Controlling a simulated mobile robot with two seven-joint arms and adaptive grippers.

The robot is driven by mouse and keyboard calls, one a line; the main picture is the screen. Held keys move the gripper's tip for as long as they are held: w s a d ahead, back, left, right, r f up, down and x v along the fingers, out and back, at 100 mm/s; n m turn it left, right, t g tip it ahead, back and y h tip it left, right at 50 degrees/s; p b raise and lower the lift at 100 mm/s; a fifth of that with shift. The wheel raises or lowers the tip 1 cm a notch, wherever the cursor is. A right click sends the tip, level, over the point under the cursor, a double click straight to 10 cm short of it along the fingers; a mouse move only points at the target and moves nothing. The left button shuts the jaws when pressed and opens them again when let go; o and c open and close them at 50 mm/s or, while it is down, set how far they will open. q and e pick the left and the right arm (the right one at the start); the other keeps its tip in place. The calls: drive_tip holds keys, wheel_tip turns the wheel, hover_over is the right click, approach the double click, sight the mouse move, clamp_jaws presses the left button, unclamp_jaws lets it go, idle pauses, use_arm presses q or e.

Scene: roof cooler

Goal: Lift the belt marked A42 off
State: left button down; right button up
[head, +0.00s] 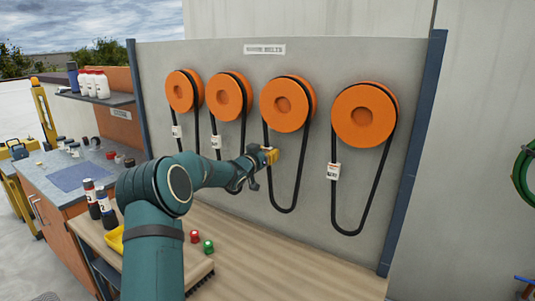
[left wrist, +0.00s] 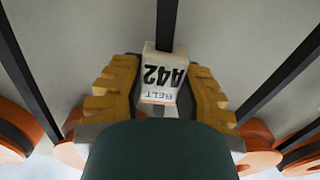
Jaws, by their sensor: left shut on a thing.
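The belt marked A42 (head: 297,172) is a black loop hanging over the third orange pulley (head: 286,104) from the left on the grey board. My left gripper (head: 268,155) is at the left strand of this belt, below the pulley. In the left wrist view its yellow fingers (left wrist: 160,92) are shut on the white tag (left wrist: 163,75), which reads BELT A42 upside down. The belt strand (left wrist: 167,22) runs out past the tag. In the head view the gripper hides the tag. My right gripper is out of view.
Other belts hang on neighbouring pulleys, to the left (head: 229,97) and right (head: 364,115), each with a white tag. A blue post (head: 411,150) edges the board.

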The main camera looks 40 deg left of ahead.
use_arm(q)
drive_tip(key=shift+r+p, duration=0.35)
drive_tip(key=shift+r, duration=0.45)
drive_tip(key=shift+p, duration=0.3)
